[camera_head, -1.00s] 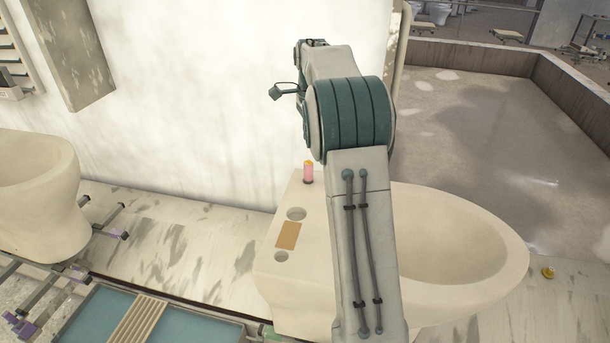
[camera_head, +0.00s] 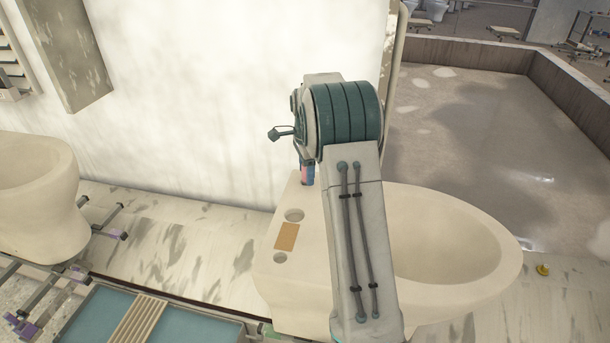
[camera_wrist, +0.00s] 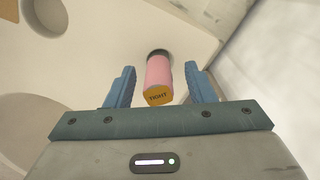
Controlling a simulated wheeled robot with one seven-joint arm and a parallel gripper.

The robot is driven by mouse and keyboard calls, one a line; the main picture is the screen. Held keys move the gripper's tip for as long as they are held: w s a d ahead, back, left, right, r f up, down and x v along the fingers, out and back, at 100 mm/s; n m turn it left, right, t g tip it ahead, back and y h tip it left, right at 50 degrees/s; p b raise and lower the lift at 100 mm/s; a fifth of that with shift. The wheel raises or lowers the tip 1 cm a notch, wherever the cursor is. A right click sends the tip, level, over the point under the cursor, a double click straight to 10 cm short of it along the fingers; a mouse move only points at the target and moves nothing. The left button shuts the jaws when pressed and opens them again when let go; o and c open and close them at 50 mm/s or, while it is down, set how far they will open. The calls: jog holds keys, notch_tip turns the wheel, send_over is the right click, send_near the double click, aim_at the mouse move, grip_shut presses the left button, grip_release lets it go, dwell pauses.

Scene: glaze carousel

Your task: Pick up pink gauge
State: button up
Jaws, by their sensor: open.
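The pink gauge (camera_wrist: 158,75) is a small pink cylinder with an orange end marked "TIGHT" and a dark base. In the wrist view it stands between the two blue fingers of my gripper (camera_wrist: 160,88), with a gap on each side. My gripper is open and the gauge is not gripped. In the head view the gauge (camera_head: 309,174) shows partly at the back corner of the cream basin unit (camera_head: 285,262), with my gripper over it and hiding much of it.
The unit's ledge has round recesses (camera_head: 294,215) and a tan rectangle (camera_head: 287,236). A white wall (camera_head: 230,90) rises close behind. Another cream basin (camera_head: 35,195) stands at the left. A blue-panelled tray (camera_head: 95,315) lies at the lower left. A small yellow object (camera_head: 543,270) is at the right.

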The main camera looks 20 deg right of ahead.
grip_shut()
jog(key=shift+r, duration=0.15)
jog(key=shift+r, duration=0.55)
notch_tip(320, 180, up, 3)
jog(key=shift+f+b, duration=0.2)
jog(key=shift+b, duration=0.4)
jog(key=s+d+r+p, duration=0.1)
jog(key=s+d+r, duration=0.7)
jog(key=r, duration=0.3)
jog(key=shift+d+p, duration=0.3)
jog(key=shift+p, duration=0.05)
